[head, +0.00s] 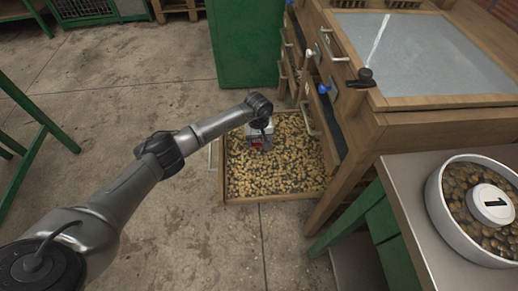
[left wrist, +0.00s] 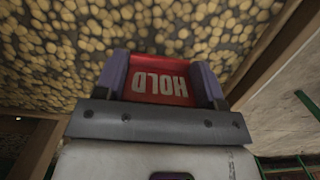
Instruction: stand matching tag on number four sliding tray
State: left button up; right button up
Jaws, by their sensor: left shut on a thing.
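My left gripper (head: 258,142) is over the pulled-out sliding tray (head: 223,172), toward its back part. The tray is a wooden-framed drawer low by the floor, covered with pale yellow-brown beans. My left gripper is shut on a red tag (left wrist: 163,86) with white letters "HOLD", upside down in the left wrist view between two purple-grey fingers. Only a small bit of red shows in the head view. Whether the tag touches the beans, I cannot tell. No tray number is readable. My right gripper is not in view.
A green cabinet (head: 243,45) is behind. A white bowl (head: 440,212) of beans with a "1" marker sits on a side table. The concrete floor left of the tray is clear.

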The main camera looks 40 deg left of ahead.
aim_at(259, 144)
pick_arm(q)
notch_tip(259, 144, down, 4)
jog(key=b, duration=0.2)
jog(key=shift+d+b, duration=0.1)
jog(key=shift+b, duration=0.25)
jog(key=o, duration=0.9)
jog(key=shift+f, duration=0.15)
jog(key=shift+r, duration=0.5)
jog(key=r+p, duration=0.2)
jog(key=r, duration=0.1)
jog(key=r+p, duration=0.2)
jog(key=r, duration=0.1)
jog(key=w+a+r+p, duration=0.1)
jog(key=r+p, duration=0.1)
jog(key=r, duration=0.2)
jog(key=shift+r+p, duration=0.6)
jog(key=shift+r, duration=0.1)
